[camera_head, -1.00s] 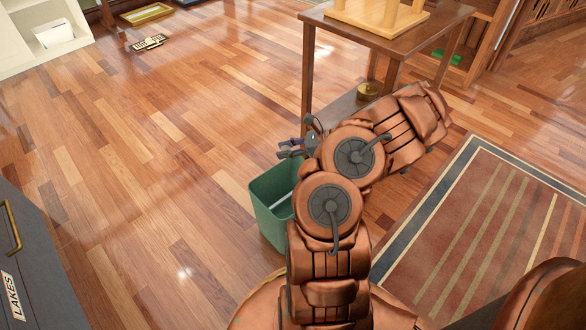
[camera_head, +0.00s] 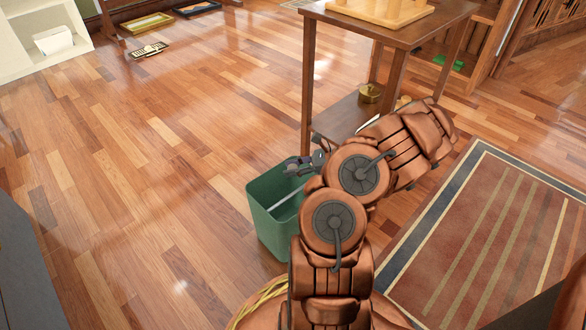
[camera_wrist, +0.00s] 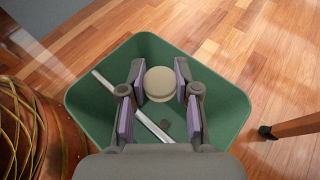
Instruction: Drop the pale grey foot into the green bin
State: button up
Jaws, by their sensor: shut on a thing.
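The pale grey foot (camera_wrist: 160,84) is a short round disc, beige-grey in the wrist view. My gripper (camera_wrist: 160,76) is shut on it, with a purple-padded finger on each side. The green bin (camera_wrist: 232,105) opens below the foot and fingers, and its rim surrounds them in this view. A pale rod (camera_wrist: 135,108) lies slanted in the bin, and a small dark spot shows near it. In the head view, my gripper (camera_head: 302,166) is over the far side of the green bin (camera_head: 268,222). The foot cannot be made out there.
A striped rug (camera_head: 480,235) lies to the right. The wooden floor to the left is open. A grey cabinet (camera_head: 25,270) is at the lower left.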

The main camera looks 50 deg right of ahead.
jog(key=shift+f, duration=0.45)
jog(key=o, duration=0.8)
jog(key=v, duration=1.2)
